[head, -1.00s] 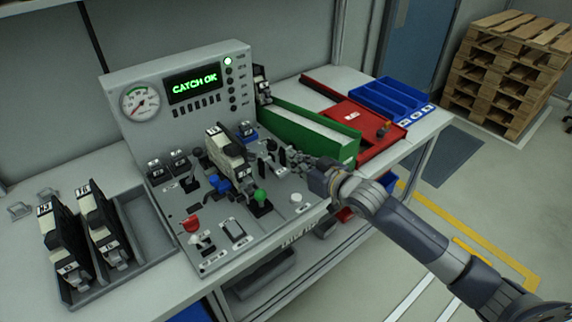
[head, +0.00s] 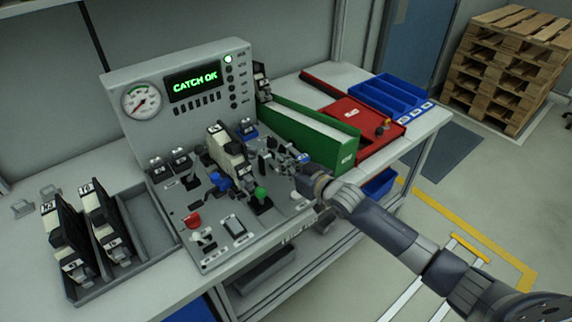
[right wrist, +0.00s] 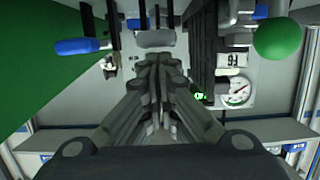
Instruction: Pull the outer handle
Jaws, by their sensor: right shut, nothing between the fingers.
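The grey control panel (head: 215,262) carries several levers and knobs and a screen reading CATCH OK (head: 194,86). My right gripper (head: 276,160) is shut and empty over the panel's right side, beside the green bin. In the right wrist view its closed fingers (right wrist: 160,64) point towards the panel. A blue-gripped handle (right wrist: 80,46) lies left of the fingers there, apart from them; a blue grip also shows near the gripper in the head view (head: 303,158). A green ball knob (right wrist: 278,38) is to the right, also in the head view (head: 260,192). Which handle is outer, I cannot tell. My left gripper is out of view.
A green bin (head: 345,158) stands close to my right gripper, with a red tray (head: 380,150) and blue bins (head: 415,100) beyond. A black-and-white block (head: 228,148) stands mid-panel. Similar blocks sit in a grey tray (head: 150,228) at left. Pallets (head: 500,80) are on the floor.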

